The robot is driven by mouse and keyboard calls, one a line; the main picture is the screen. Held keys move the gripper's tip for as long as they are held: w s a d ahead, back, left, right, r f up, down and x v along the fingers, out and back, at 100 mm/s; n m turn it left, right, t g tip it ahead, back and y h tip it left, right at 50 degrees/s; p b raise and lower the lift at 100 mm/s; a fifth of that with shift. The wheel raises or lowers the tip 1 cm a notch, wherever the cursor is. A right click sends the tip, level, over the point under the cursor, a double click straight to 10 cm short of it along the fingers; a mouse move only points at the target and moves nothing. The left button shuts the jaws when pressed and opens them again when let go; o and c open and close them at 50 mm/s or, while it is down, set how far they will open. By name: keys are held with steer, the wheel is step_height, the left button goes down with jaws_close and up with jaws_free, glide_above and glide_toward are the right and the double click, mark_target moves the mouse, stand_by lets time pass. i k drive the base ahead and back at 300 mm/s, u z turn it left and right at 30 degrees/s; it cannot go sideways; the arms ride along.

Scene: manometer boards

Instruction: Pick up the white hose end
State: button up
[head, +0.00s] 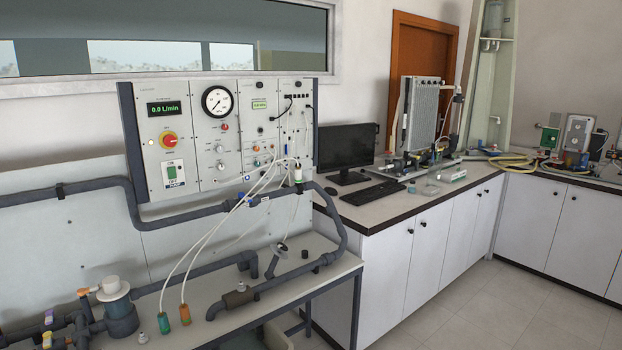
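Thin white hoses (212,235) run from the lower right of the control panel down to the bench at the left. Their lower ends carry a green fitting (163,323) and an orange fitting (185,314), both at the bench's front. A white piece (143,338) lies just left of the green fitting; I cannot tell if it is a hose end. My gripper is not in view.
The control panel (185,150) stands behind the pipe bench (215,322), which carries grey pipes (120,305). To the right, a counter (375,207) holds a monitor (346,146), a keyboard (371,194) and a tall tube board (423,115). The tiled floor (510,310) at the lower right is clear.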

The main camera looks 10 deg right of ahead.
mark_target(298, 171)
steer(key=u, duration=0.15)
steer(key=i, duration=0.95)
steer(key=z, duration=1.05)
steer(key=k, duration=0.15)
steer(key=u, duration=3)
